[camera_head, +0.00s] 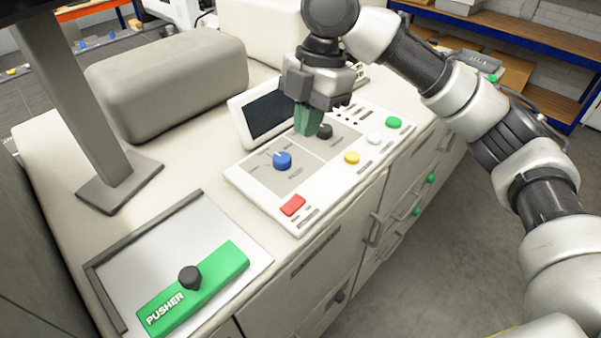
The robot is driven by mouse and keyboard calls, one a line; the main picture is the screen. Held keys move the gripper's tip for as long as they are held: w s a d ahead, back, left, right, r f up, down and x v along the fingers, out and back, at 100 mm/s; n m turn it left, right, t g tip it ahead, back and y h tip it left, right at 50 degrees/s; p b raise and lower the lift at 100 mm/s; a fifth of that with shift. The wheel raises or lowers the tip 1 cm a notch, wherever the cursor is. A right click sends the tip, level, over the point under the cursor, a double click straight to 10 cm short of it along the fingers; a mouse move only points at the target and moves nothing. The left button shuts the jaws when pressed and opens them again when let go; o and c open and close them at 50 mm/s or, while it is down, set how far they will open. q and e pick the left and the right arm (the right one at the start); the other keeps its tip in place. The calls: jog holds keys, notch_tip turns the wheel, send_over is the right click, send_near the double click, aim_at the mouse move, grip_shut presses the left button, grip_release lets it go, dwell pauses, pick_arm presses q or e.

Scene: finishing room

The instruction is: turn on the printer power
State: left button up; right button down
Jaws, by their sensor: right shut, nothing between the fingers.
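A white control panel (262,198) lies on the pale printer cabinet. It bears a blue knob (282,161), a black knob (325,131), a red rectangular button (292,205), and round yellow (352,157), white (374,139) and green (394,122) buttons. My right gripper (308,120) points down over the back of the panel, its green fingertips shut and empty. The fingertips appear just left of the black knob; I cannot tell whether they touch it or the panel. My left gripper is not in view. Panel lettering is too small to read.
A dark screen (270,118) stands behind the panel, close to my right gripper. A green block marked PUSHER (215,279) with a black knob lies in a shallow tray (128,252) at front left. A grey post (68,100) rises at left. Blue-edged shelves (545,75) stand far right.

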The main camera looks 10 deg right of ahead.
jog(key=p, duration=0.2)
send_over(297, 199)
jog(key=f, duration=0.4)
jog(key=d+f, duration=0.1)
jog(key=f, duration=0.1)
jog(key=shift+w+f, duration=0.15)
jog(key=shift+f, duration=0.25)
jog(key=x, duration=0.2)
jog(key=p+x, duration=0.1)
jog(key=x, duration=0.2)
jog(key=shift+w+d+f, duration=0.25)
jog(key=shift+f, duration=0.15)
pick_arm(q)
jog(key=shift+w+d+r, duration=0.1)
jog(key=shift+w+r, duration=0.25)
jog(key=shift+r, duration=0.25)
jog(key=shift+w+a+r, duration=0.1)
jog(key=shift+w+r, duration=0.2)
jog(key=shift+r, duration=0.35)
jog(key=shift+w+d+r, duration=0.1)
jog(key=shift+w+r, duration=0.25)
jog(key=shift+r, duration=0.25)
pick_arm(e)
jog(key=shift+d+f, duration=0.1)
jog(key=shift+f, duration=0.6)
pick_arm(q)
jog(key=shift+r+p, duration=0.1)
jog(key=shift+p, duration=0.25)
